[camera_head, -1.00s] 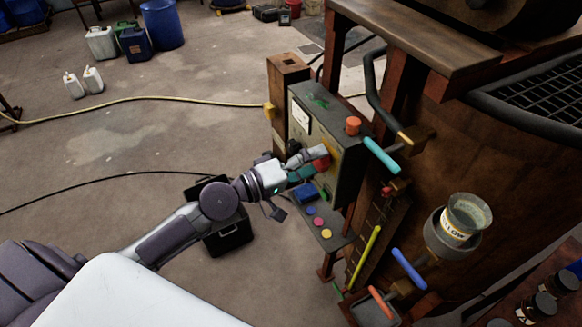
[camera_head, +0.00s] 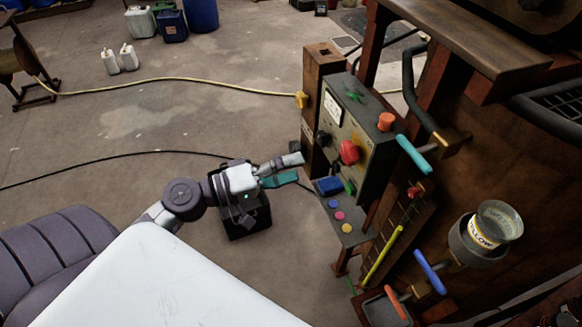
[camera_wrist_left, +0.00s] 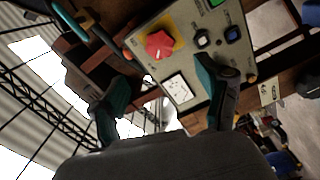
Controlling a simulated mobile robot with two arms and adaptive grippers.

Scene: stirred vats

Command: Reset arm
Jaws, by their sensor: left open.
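My left arm reaches in from the left in the head view. Its gripper (camera_head: 286,170) is open and empty, held in the air to the left of the control box (camera_head: 374,125), apart from it. In the left wrist view the two teal-padded fingers (camera_wrist_left: 163,100) stand wide apart, with the control panel (camera_wrist_left: 200,28) beyond them. The panel carries a red knob (camera_head: 349,152), which also shows on a yellow plate in the left wrist view (camera_wrist_left: 159,44). My right gripper is in neither view.
A rusty vat (camera_head: 520,160) with coloured handles fills the right side. A small shelf with coloured buttons (camera_head: 345,227) juts out below the box. A black case (camera_head: 250,222) stands on the floor under my gripper. A yellow hose (camera_head: 180,80) crosses open floor.

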